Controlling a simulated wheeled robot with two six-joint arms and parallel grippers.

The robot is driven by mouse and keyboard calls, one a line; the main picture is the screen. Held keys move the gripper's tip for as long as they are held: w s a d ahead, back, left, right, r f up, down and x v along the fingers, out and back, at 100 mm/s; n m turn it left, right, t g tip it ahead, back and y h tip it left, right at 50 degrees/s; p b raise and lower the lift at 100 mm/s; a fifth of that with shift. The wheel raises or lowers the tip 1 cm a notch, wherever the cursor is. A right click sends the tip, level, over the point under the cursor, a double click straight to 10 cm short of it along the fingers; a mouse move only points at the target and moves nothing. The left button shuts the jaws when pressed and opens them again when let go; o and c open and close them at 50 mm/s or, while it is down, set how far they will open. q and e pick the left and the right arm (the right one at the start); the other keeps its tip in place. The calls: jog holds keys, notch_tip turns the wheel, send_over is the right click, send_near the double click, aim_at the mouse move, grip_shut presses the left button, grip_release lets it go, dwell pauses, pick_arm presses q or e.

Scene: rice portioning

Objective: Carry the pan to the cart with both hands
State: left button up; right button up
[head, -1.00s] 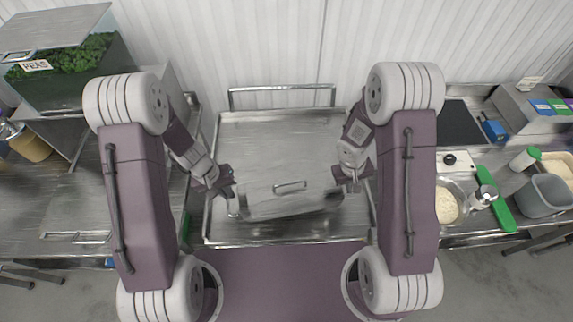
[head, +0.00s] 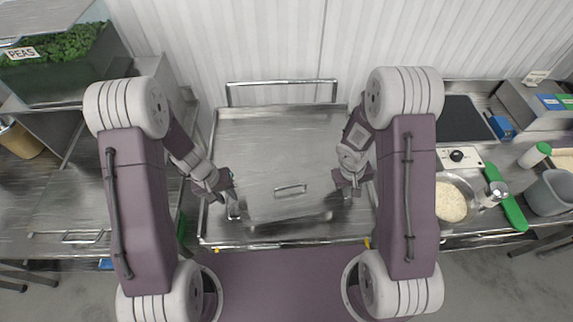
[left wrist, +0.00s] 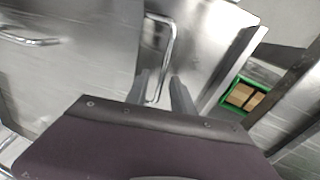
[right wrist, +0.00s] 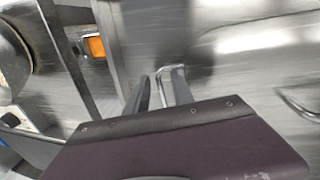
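The lidded steel pan (head: 270,207) lies level on the top of the steel cart (head: 270,135), near its front edge. A bar handle (head: 291,189) sits on the lid. My left gripper (head: 232,207) is at the pan's left end; in the left wrist view its fingers (left wrist: 162,98) are apart, with the loop end handle (left wrist: 170,45) between and beyond them. My right gripper (head: 350,188) is just off the pan's right end. In the right wrist view its fingers (right wrist: 160,95) are apart with a bright loop handle (right wrist: 172,72) close to their tips.
The cart top behind the pan is bare, up to a rail (head: 282,83) by the wall. A counter with a bowl of rice (head: 450,203), a green-handled tool (head: 513,212) and a grey bin (head: 547,195) stands right. A pea container (head: 60,80) and steel counter stand left.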

jog(key=shift+w+r, duration=0.1)
jog(key=shift+r, duration=0.3)
pick_arm(q)
notch_tip(320, 180, up, 12)
jog(key=a, duration=0.2)
jog(key=shift+s+a, duration=0.15)
pick_arm(e)
notch_tip(320, 180, up, 11)
jog(key=a, duration=0.2)
jog(key=shift+s+a, duration=0.15)
jog(key=shift+s, duration=0.1)
pick_arm(q)
jog(key=shift+f, duration=0.1)
